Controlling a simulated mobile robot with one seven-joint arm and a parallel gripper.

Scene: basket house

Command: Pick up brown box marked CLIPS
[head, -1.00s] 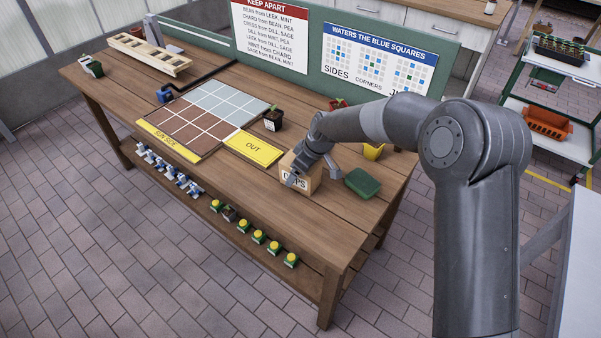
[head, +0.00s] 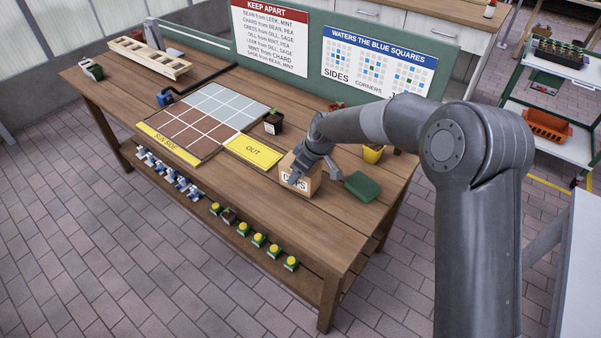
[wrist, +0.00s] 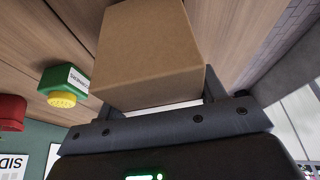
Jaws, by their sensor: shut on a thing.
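The brown box marked CLIPS (head: 312,185) is at the front of the wooden bench, right of the yellow OUT panel. My gripper (head: 312,170) is over it from above, with a finger at the near side and another at the right. In the wrist view the plain brown cardboard box (wrist: 150,50) fills the space between the fingers, and my gripper (wrist: 160,95) is shut on it. The gripper partly covers the label in the head view. I cannot tell whether the box is clear of the bench top.
A dark green box (head: 362,186) lies close on the right. The gridded board (head: 205,118) is to the left. Bare bench top lies in front.

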